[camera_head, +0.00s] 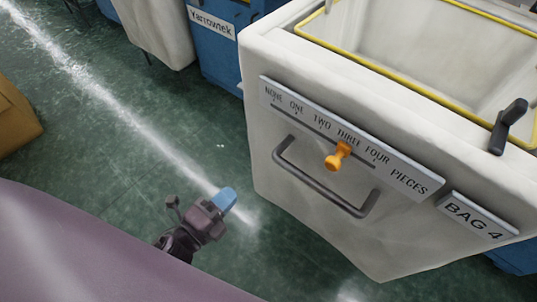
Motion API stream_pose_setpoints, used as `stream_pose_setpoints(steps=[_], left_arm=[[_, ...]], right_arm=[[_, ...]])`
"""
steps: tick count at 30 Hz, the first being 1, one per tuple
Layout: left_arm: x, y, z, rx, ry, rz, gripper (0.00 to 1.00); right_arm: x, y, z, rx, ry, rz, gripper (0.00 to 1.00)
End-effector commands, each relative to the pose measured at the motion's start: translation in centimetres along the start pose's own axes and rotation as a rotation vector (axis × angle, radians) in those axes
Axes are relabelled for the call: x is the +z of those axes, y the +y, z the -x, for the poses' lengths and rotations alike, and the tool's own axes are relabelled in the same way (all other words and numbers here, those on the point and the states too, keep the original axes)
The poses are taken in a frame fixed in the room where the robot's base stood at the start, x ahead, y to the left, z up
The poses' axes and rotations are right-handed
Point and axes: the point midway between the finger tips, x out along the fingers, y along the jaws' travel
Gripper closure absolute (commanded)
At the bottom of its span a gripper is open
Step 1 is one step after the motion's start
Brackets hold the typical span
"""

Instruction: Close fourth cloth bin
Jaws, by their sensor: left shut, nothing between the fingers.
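The white cloth bin (290,200) labelled "BAG 4" (476,216) stands at the right of the head view, its top open with a yellow rim (385,69). Its front carries a dark grey bar handle (318,187) and a scale plate (410,180) reading "NONE ONE TWO THREE FOUR PIECES". An orange knob (336,158) sits on the plate near "THREE". My left gripper (228,199), with blue fingertips, is shut and empty, left of the bin and apart from it. My right gripper is not in view.
A dark lever (508,125) stands at the bin's right rim. A blue bin with a "Yarrowtek" label (211,22) and another white bag (157,30) are at the back. A yellow-brown box (15,115) lies at the left edge. Green floor (120,140) between is clear.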

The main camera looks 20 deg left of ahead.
Motion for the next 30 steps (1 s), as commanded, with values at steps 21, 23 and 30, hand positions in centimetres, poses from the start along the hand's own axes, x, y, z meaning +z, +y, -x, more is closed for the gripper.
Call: stream_pose_setpoints(steps=[21, 23, 30], left_arm=[[0.0, -0.2, -10.6, -0.003, 0.000, 0.002, 1.00], [0.0, -0.1, -11.3, -0.003, 0.000, 0.002, 1.00], [0.1, -0.1, -13.2, -0.001, -0.001, 0.002, 1.00]], right_arm=[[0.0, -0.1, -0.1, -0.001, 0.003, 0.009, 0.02], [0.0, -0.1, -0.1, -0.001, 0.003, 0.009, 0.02], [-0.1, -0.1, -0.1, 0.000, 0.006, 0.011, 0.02]])
